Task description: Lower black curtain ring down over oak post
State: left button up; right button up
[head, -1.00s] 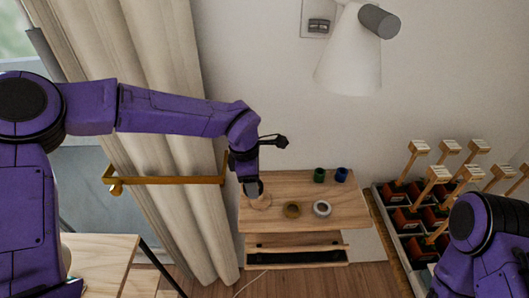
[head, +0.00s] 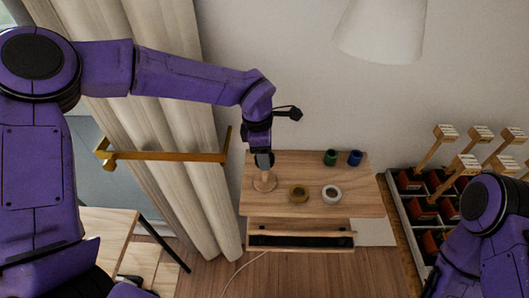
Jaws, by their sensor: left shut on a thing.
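The oak post (head: 264,179) stands on a round pale wooden base near the left end of the wooden shelf top (head: 300,209). My left gripper (head: 263,161) points down right at the post, its fingertips overlapping the upper part of the post in the head view. It is shut on the black curtain ring, which is too small and dark against the fingers to make out clearly. I cannot tell whether the ring is around the post or only above it. My right gripper is out of view; only part of my right arm shows at the lower right.
A brass-coloured ring (head: 299,194) and a white ring (head: 331,194) lie right of the post. Green (head: 331,157) and blue (head: 355,158) cylinders stand behind. A brass rail (head: 170,156) and curtain (head: 190,110) are at left, a white lampshade (head: 381,30) above, a crate (head: 407,222) at right.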

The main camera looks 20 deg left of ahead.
pick_arm(q)
jog(key=shift+s+f+b, duration=0.1)
jog(key=shift+f+b, duration=0.2)
jog(key=shift+f, duration=0.2)
jog(key=shift+s+f, duration=0.1)
jog(key=shift+f+b, duration=0.4)
jog(key=shift+f, duration=0.9)
jog(key=o, duration=1.1)
jog(key=shift+r, duration=0.15)
